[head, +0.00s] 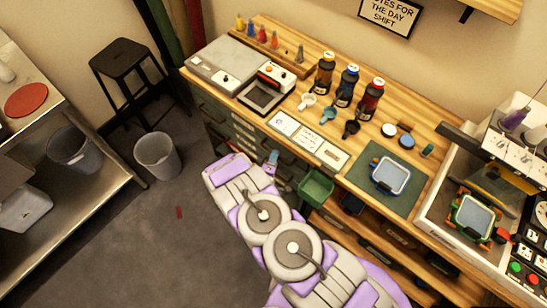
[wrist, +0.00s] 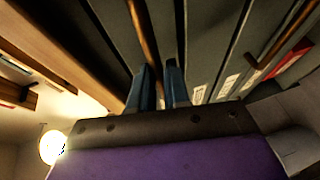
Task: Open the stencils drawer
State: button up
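A stack of grey-green drawers (head: 238,138) is set under the left part of the wooden counter. Its fronts fill much of the wrist view (wrist: 205,45), with small white labels (wrist: 228,86) too blurred to read, so I cannot tell which drawer is the stencils one. My gripper (head: 273,157) is at the drawer fronts, partly hidden by my arm. In the wrist view its two blue fingers (wrist: 159,68) stand apart with a narrow gap. A brown bar handle (wrist: 144,35) runs toward that gap. I cannot tell whether the fingers touch it. No drawer looks pulled out.
A green bin (head: 316,186) hangs right of my gripper under the counter edge. Bottles (head: 347,86), cups and a green mat (head: 372,198) are on the counter. A grey bucket (head: 158,156) and black stool (head: 122,58) stand left. The floor (head: 150,235) is mostly clear.

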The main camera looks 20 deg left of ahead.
jog(key=shift+d, duration=0.45)
grip_shut()
jog(key=shift+s+a+f, duration=0.15)
